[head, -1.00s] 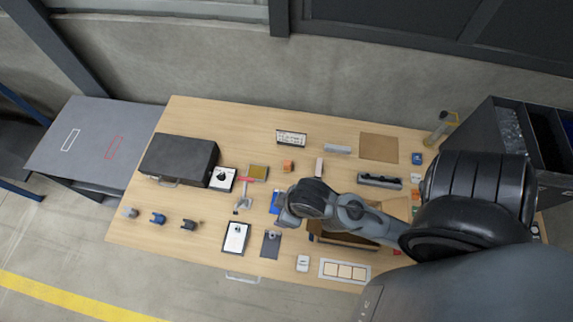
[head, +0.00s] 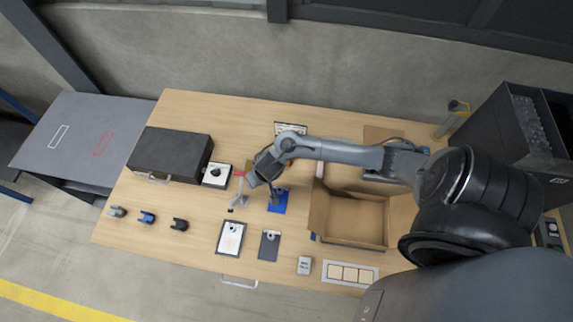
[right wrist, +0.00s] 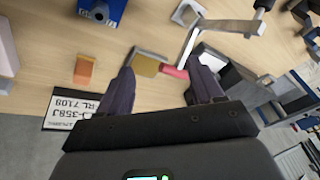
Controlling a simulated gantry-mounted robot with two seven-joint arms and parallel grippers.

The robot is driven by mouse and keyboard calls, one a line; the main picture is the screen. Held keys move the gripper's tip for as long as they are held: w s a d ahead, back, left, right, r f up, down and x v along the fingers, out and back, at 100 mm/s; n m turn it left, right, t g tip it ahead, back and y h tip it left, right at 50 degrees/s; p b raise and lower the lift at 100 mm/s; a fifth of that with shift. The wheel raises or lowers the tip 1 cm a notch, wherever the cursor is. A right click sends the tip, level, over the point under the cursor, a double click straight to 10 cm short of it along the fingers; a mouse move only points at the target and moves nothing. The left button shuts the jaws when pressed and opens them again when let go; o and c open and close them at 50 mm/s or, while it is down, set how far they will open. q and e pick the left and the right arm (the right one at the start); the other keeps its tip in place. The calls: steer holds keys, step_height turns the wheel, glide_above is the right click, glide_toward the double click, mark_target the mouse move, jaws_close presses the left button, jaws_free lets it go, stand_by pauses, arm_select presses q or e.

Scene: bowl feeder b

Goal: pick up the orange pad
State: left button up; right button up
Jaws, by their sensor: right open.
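The orange pad (right wrist: 84,69) is a small orange block on the wooden table in the right wrist view, left of my right gripper and apart from it. In the head view my own arm mostly or fully hides it. My right gripper (right wrist: 160,80) is open and empty. Its fingers point down at the table around a flat yellowish piece in a grey frame (right wrist: 150,62) and a pink-red piece (right wrist: 174,72). Whether they touch these is unclear. My left gripper is not in view.
A lettered sign (right wrist: 75,106) stands close to the orange pad. A grey stand (right wrist: 222,27) and a blue device (right wrist: 102,10) are nearby. In the head view, a black case (head: 170,155) is at the left and an open cardboard box (head: 350,220) at the right.

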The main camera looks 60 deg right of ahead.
steer(key=d+m+g+b, duration=0.1)
steer(key=d+m, duration=0.1)
steer(key=d, duration=0.3)
steer(key=d+f+m+g+b, duration=0.1)
steer(key=d+m, duration=0.2)
steer(key=d, duration=0.2)
steer(key=s+d+f+m+g+b, duration=0.1)
steer(key=d+m, duration=0.1)
steer(key=d, duration=0.4)
steer(key=shift+m+h, duration=0.4)
steer(key=shift+d+f+b, duration=0.25)
steer(key=shift+f+b, duration=0.05)
step_height(320, 180, down, 4)
steer(key=shift+d+b, duration=0.15)
steer(key=shift+b, duration=0.5)
steer(key=shift+s+d+f+b, duration=0.15)
steer(key=shift+f+b, duration=0.2)
steer(key=shift+f, duration=0.8)
steer(key=shift+d+f+b, duration=0.15)
steer(key=shift+f+b, duration=0.2)
steer(key=shift+f, duration=0.8)
steer(key=shift+d+f, duration=0.1)
steer(key=shift+f, duration=0.45)
steer(key=c, duration=1.2)
